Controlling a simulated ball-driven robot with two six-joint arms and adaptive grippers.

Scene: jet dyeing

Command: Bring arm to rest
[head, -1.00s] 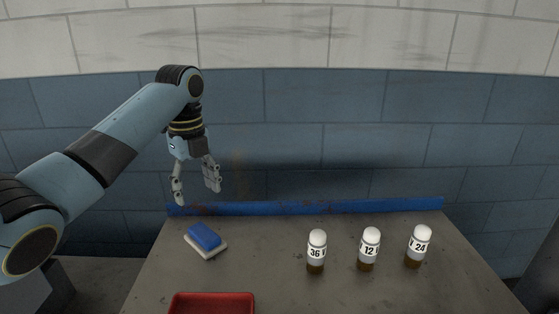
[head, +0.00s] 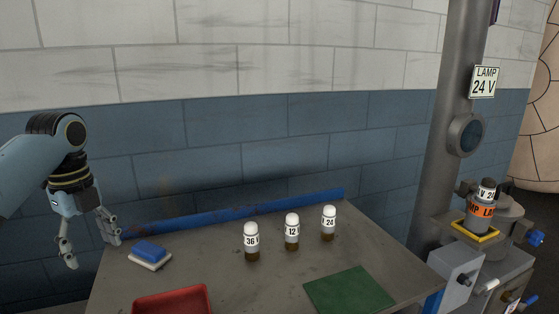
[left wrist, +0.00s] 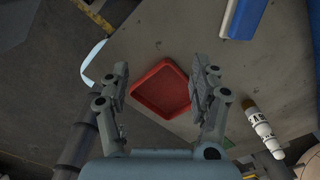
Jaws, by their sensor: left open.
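My left gripper (head: 91,246) hangs at the left of the head view, beside the table's far left corner. It is open, with nothing between its fingers. In the left wrist view my left gripper (left wrist: 165,82) also shows its two fingers spread apart, with the red tray (left wrist: 161,90) seen beyond them on the table. My left arm (head: 35,160) comes in from the left edge of the head view. My right gripper is not in view.
On the grey table (head: 225,277) stand three white-capped bottles marked 36 (head: 251,242), 12 (head: 292,232) and 24 (head: 328,223). A blue-and-white block (head: 150,254), a red tray (head: 173,303) and a green mat (head: 349,291) lie there too. A labelled container (head: 481,212) stands on machinery at right.

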